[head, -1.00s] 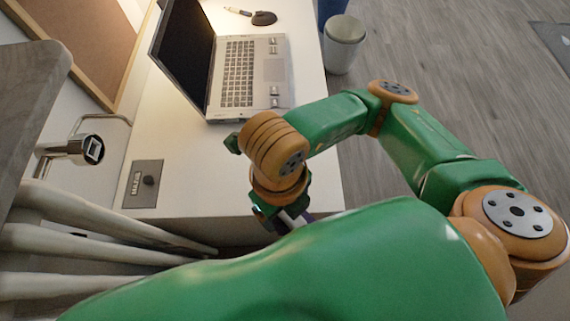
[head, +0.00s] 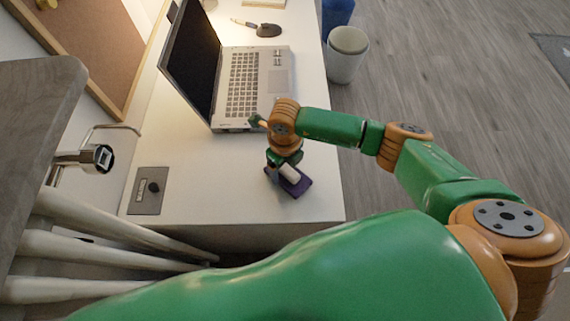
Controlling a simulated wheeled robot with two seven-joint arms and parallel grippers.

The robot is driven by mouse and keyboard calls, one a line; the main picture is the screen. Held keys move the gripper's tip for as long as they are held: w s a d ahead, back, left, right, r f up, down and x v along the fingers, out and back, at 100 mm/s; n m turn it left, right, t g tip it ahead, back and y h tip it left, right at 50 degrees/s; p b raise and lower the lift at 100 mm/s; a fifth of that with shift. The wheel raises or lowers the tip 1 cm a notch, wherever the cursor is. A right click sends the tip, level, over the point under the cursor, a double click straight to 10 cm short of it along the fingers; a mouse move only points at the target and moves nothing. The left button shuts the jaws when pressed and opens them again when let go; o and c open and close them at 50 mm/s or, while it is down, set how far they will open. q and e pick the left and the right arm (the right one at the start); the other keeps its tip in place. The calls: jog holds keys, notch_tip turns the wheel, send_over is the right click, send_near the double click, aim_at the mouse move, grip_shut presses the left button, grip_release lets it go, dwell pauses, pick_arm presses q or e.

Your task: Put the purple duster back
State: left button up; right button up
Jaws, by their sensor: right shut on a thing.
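The purple duster (head: 297,186) has a flat purple pad and a pale grip on top. It is at the near right part of the white desk, close to the front edge. My right gripper (head: 287,170) is shut on the duster from above. I cannot tell whether the pad touches the desk top or hovers just over it. The gripper partly hides the duster. My left gripper does not show.
An open laptop (head: 262,82) stands on the white desk (head: 215,175) beyond the gripper. A grey panel with a knob (head: 148,190) is at the left. Wall hook (head: 98,158) is further left. Bins (head: 346,55) stand past the right edge. Desk between panel and duster is clear.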

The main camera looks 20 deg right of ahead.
aim_at(285, 168)
jog(key=o, duration=1.2)
jog(key=shift+c, duration=0.2)
notch_tip(285, 168, up, 12)
jog(key=b, duration=0.1)
jog(key=shift+s+f, duration=0.1)
